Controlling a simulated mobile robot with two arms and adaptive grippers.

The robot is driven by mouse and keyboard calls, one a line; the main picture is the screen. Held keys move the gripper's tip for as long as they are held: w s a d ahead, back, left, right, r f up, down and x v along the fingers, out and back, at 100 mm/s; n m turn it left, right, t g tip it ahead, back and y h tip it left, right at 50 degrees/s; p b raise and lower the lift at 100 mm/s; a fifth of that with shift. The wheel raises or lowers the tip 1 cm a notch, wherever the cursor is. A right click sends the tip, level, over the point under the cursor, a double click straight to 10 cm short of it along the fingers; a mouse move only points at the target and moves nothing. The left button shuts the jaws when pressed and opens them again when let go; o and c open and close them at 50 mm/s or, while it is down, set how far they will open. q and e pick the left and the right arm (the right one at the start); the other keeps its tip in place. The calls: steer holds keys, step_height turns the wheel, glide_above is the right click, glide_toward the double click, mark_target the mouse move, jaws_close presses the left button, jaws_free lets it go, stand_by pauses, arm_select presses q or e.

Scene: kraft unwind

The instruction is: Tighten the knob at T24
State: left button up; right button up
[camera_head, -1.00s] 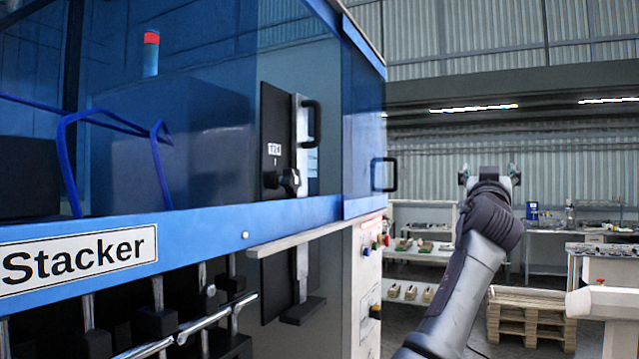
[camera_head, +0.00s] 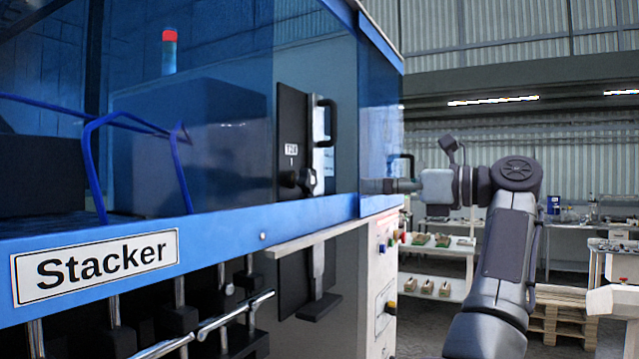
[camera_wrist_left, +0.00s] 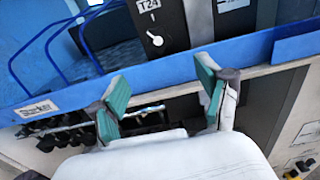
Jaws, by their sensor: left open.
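The T24 label (camera_head: 291,149) is on a dark upright panel (camera_head: 290,110) inside the blue machine. A black knob (camera_head: 306,180) sits below it. In the left wrist view, the label (camera_wrist_left: 149,4) is cut by the top edge, and a pale, key-shaped knob (camera_wrist_left: 154,38) shows below it. My left gripper (camera_head: 376,186) points left at the machine's right corner, apart from the knob. In the left wrist view, my left gripper (camera_wrist_left: 160,75) is open and empty, its teal-padded fingers spread below the knob. My right gripper is not in view.
A blue rail (camera_head: 200,233) with the Stacker sign (camera_head: 96,266) runs across the machine's front below the knob. A black handle (camera_head: 326,121) stands out beside the panel. A control box (camera_head: 382,290) with buttons is below my gripper. Shelves and pallets (camera_head: 560,318) stand behind at right.

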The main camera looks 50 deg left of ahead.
mark_target(312, 184)
arm_select(q)
steer(key=p+x, duration=0.3)
steer(key=x, duration=0.9)
steer(key=shift+a+r+p, duration=0.1)
steer(key=shift+a+p, duration=0.1)
steer(key=shift+p, duration=0.1)
steer(key=shift+s+a, duration=0.3)
steer(key=shift+a, duration=0.3)
